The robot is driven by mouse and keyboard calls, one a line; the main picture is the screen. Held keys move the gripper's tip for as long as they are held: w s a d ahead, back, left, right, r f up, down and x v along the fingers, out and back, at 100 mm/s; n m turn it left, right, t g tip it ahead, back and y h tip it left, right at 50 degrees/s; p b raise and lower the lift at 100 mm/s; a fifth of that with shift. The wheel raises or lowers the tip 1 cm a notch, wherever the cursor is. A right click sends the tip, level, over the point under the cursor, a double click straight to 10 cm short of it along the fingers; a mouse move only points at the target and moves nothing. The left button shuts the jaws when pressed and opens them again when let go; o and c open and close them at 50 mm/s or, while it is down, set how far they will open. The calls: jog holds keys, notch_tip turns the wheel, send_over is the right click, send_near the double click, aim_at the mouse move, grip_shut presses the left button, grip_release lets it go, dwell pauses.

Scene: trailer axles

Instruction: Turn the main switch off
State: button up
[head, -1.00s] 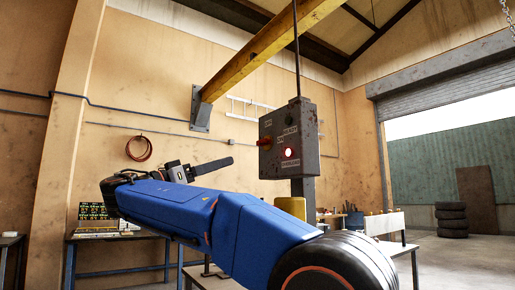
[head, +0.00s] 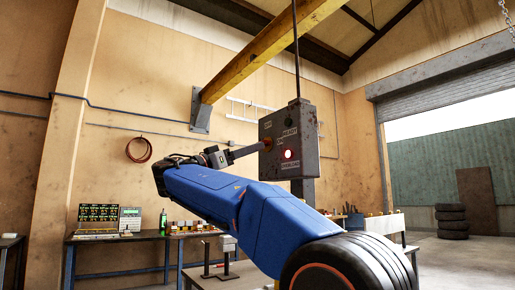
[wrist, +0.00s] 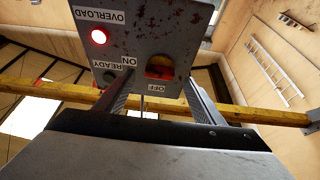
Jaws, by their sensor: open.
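The main switch, a red-orange handle (wrist: 159,68), sits on the face of a worn grey control box (head: 307,125). In the wrist view the handle lies across the picture, in line with the ON label (wrist: 129,61); the OFF label (wrist: 158,88) is below it. My gripper (wrist: 160,82) is open, its two fingers on either side of the handle and close to the box face. I cannot tell whether they touch the handle. In the head view my gripper (head: 264,146) reaches the box's left face and mostly hides the switch.
The overload lamp (wrist: 99,37) glows red; the ready lamp (wrist: 109,77) is dark. A yellow beam (head: 260,50) runs overhead and a thin rod rises from the box. A workbench (head: 150,236) with equipment stands behind at left. Stacked tyres (head: 451,220) are far right.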

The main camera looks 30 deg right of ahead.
jog(key=shift+x, duration=2.15)
jog(key=c, duration=1)
